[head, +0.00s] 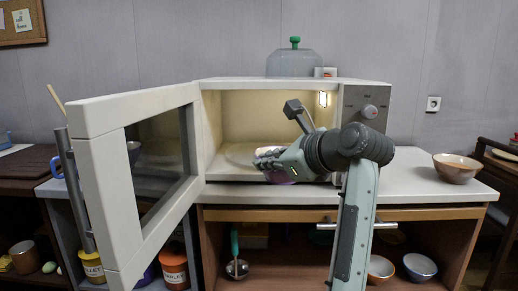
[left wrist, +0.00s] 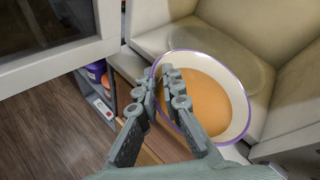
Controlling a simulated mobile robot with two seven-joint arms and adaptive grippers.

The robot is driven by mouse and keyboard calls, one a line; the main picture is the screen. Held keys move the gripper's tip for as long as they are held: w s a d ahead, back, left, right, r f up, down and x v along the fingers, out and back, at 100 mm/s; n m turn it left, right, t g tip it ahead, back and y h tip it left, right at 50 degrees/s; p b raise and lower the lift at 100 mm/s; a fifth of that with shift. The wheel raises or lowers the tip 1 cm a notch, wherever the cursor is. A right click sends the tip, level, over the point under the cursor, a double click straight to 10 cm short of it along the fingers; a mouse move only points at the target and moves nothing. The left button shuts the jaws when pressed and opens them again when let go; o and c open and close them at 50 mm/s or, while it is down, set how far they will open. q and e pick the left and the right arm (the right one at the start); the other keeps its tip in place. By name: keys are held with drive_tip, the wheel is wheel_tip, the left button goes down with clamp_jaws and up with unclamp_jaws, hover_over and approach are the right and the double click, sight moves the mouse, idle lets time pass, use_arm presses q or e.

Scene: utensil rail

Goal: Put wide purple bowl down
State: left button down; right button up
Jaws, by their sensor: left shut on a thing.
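The wide purple bowl (left wrist: 232,85) has a purple rim, a pale inside and an orange filling or base. In the head view a little of the bowl (head: 281,178) shows under my gripper, at the open front of the microwave (head: 266,82). My left gripper (left wrist: 160,82) is shut on its near rim, one finger inside and one outside; it also shows in the head view (head: 268,163). The glass turntable (head: 241,154) lies inside the microwave, partly behind the gripper. I cannot tell whether the bowl touches the microwave floor. My right gripper is not in view.
The microwave door (head: 98,170) stands wide open on the left. A copper bowl (head: 457,167) sits on the counter (head: 415,182) at right. Bowls, canisters and a ladle are on shelves below.

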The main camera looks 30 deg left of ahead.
use_arm(q)
drive_tip(key=w+a, duration=0.2)
drive_tip(key=w, duration=0.1)
drive_tip(key=w+a+p, duration=0.1)
drive_tip(key=w+a, duration=0.1)
drive_tip(key=w, duration=0.2)
drive_tip(key=w+a+p, duration=0.1)
drive_tip(key=w+a, duration=0.2)
drive_tip(key=w, duration=0.1)
drive_tip(key=shift+r, duration=0.15)
drive_tip(key=w+a, duration=0.2)
drive_tip(key=w, duration=0.1)
drive_tip(key=shift+r+p, duration=0.15)
drive_tip(key=shift+p, duration=0.25)
drive_tip(key=shift+w+a+f, duration=0.1)
drive_tip(key=shift+w+f, duration=0.15)
drive_tip(key=shift+w, duration=0.05)
drive_tip(key=shift+f, duration=0.15)
drive_tip(key=c, duration=2)
unclamp_jaws()
drive_tip(key=shift+f, duration=0.15)
drive_tip(key=o, duration=0.4)
drive_tip(key=shift+c, duration=0.2)
drive_tip(key=shift+s, duration=0.1)
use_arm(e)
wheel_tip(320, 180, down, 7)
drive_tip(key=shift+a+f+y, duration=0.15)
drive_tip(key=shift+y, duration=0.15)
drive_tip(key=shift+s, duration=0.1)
